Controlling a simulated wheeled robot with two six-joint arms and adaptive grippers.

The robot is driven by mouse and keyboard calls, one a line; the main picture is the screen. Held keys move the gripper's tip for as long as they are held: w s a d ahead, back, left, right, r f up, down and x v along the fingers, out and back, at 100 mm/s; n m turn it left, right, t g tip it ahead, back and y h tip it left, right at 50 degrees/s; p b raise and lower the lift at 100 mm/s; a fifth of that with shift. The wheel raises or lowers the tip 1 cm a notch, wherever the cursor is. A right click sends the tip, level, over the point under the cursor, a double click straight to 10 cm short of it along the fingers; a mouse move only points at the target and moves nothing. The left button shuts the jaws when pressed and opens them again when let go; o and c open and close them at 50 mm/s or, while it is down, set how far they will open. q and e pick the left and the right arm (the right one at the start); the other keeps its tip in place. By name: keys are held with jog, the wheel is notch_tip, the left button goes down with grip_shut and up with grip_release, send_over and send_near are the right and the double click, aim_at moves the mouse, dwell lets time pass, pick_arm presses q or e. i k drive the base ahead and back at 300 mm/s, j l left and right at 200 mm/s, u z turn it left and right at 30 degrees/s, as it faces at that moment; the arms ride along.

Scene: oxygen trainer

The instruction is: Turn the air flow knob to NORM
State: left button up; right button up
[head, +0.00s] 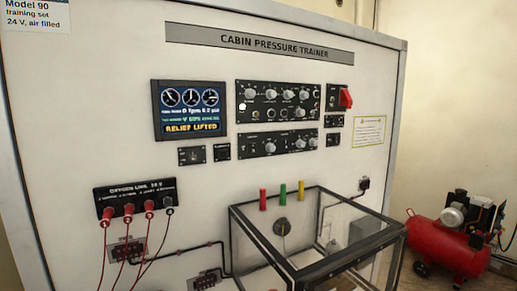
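A white trainer board headed "CABIN PRESSURE TRAINER" fills the head view. Its upper black control panel (278,101) has a row of light round knobs and a lower row of smaller controls. A lower black panel (277,143) under it has several more small controls. The lettering is too small to read, so I cannot tell which is the air flow knob, where it points or where NORM is. Neither gripper shows in this view.
A screen (189,109) reads "RELIEF LIFTED". A red switch cover (346,98) stands out at right. Red leads hang from the oxygen panel (134,197). A clear, dark-framed box (300,215) juts out below. A red compressor (450,248) stands on the floor at right.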

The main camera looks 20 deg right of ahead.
aim_at(269, 148)
jog(key=l, duration=0.7)
jog(key=k+l+u, duration=0.1)
jog(key=l, duration=0.55)
